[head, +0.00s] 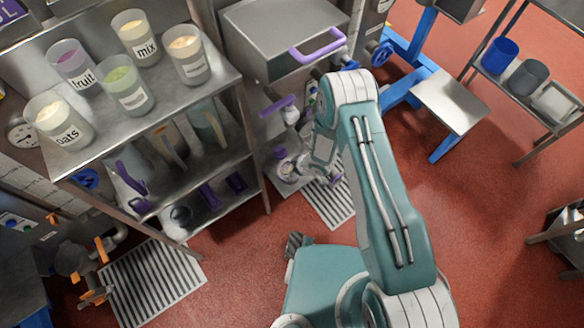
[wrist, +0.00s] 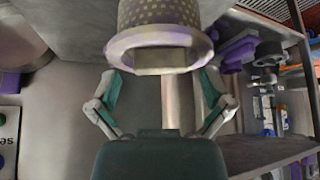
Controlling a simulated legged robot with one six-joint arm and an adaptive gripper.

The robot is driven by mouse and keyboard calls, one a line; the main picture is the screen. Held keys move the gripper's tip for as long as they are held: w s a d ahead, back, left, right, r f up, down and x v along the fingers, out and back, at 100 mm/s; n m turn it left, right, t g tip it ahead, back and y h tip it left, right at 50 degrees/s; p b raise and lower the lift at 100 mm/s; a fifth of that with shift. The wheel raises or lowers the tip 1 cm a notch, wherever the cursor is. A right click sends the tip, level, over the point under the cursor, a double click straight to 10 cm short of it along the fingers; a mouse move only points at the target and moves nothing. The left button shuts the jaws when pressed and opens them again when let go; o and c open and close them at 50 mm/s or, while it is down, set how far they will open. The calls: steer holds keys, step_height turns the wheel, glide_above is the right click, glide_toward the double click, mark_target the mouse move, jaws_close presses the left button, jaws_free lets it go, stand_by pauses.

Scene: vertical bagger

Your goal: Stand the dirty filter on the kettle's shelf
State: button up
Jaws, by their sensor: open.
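The filter (wrist: 165,45) is a speckled, perforated cylinder with a pale, stained flange, at the top middle of the wrist view. My gripper (wrist: 163,82) is open, with one finger on each side of the flange's lower edge. I cannot tell whether either finger touches it. In the head view my arm largely hides the gripper and the filter, beside the steel machine. A pale metal jug with a purple handle (head: 130,180) stands on the rack's middle shelf (head: 196,171). I cannot tell whether it is the kettle.
The rack's top shelf (head: 150,122) holds several labelled pots, including the oats pot (head: 58,120). A steel cabinet with a purple handle (head: 285,35) stands behind my arm. A right-hand rack holds a blue cup (head: 499,56). Red floor (head: 500,230) is clear at right.

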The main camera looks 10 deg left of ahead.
steer(key=v, duration=1.2)
steer(key=shift+r, duration=0.1)
steer(key=w+d+r+m+t+h, duration=0.15)
steer(key=d+r, duration=0.25)
steer(key=r, duration=0.5)
steer(key=w+d+r+m+t+h, duration=0.1)
steer(key=w+d+r+m+h, duration=0.15)
steer(key=d+r, duration=0.45)
steer(key=w+d+r+m+t+h, duration=0.1)
steer(key=w+d+r+m+t, duration=0.15)
steer(key=r, duration=0.85)
steer(key=s+d+r+m+h, duration=0.2)
steer(key=s+d+r+m, duration=0.35)
steer(key=r, duration=0.75)
steer(key=s+d+r+m, duration=0.1)
steer(key=s+r, duration=0.2)
steer(key=s, duration=0.5)
steer(key=s+d+r+m+g, duration=0.1)
steer(key=s+r, duration=0.2)
steer(key=s, duration=0.6)
steer(key=shift+s+r+y, duration=0.25)
steer(key=shift+r+y, duration=0.05)
steer(key=shift+y, duration=0.1)
